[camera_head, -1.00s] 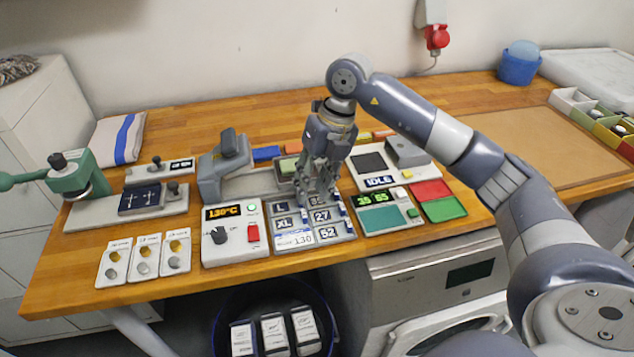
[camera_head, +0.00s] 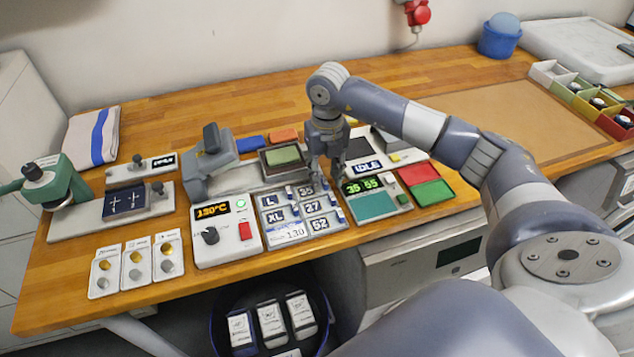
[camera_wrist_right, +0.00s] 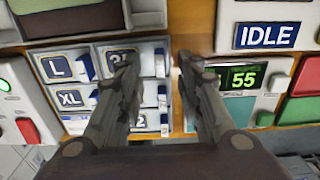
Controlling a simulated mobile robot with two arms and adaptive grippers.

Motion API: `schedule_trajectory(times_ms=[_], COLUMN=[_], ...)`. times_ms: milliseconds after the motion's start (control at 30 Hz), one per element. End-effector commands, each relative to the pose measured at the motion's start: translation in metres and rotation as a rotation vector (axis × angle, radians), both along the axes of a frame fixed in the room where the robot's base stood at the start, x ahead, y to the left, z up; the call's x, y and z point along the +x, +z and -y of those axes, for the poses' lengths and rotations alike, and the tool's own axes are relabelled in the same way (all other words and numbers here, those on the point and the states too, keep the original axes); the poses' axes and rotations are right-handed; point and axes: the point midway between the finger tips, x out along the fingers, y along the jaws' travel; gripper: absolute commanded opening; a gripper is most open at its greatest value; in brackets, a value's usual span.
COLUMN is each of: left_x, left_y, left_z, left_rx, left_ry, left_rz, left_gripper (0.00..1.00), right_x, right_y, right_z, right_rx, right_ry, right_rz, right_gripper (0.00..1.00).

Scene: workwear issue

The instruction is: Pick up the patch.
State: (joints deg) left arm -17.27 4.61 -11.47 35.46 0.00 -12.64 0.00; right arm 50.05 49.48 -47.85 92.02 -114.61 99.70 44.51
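Several dark blue patches with white print sit in a grey sectioned tray (camera_head: 285,243), marked L (camera_head: 269,200), XL (camera_head: 274,216), 35 (camera_head: 306,190), 27 (camera_head: 312,207) and 52 (camera_head: 320,224). I cannot tell which one is meant. My right gripper (camera_head: 328,183) points down over the tray's far right corner, near the 35 section. The left finger partly covers the 35 label and the right one covers part of the timer box. My left gripper is out of view.
Left of the tray stands a 130°C control box (camera_head: 225,249). On the right are a box reading 35 55 (camera_head: 376,205) and red and green trays (camera_head: 436,188). A shallow tray with a green pad (camera_head: 284,156) is behind. Brown board (camera_head: 530,120) is clear.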

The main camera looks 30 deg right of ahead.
Motion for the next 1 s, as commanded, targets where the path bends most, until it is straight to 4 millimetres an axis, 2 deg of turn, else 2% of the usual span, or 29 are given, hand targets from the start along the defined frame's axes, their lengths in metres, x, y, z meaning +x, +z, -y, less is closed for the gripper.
schedule_trajectory(times_ms=[33, 133, 367, 500, 600, 1000], left_x=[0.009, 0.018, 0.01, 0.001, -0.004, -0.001], left_y=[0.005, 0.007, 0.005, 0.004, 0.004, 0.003], left_z=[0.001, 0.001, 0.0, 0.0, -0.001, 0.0], left_rx=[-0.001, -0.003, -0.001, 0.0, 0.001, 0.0], left_ry=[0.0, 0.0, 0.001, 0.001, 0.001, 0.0], left_rz=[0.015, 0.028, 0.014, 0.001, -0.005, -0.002], left_gripper=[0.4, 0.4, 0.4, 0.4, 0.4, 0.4], right_x=[-0.001, 0.0, 0.0, 0.0, 0.0, 0.001], right_y=[-0.005, -0.013, -0.016, -0.016, -0.016, -0.014], right_z=[0.0, 0.0, 0.0, 0.0, 0.0, 0.0], right_rx=[-0.001, 0.0, 0.0, 0.0, 0.0, -0.001], right_ry=[-0.001, 0.0, 0.0, 0.0, 0.0, 0.0], right_rz=[-0.002, 0.0, 0.002, 0.002, 0.002, 0.003], right_gripper=[0.33, 0.33, 0.33, 0.12, 0.0, 0.0])
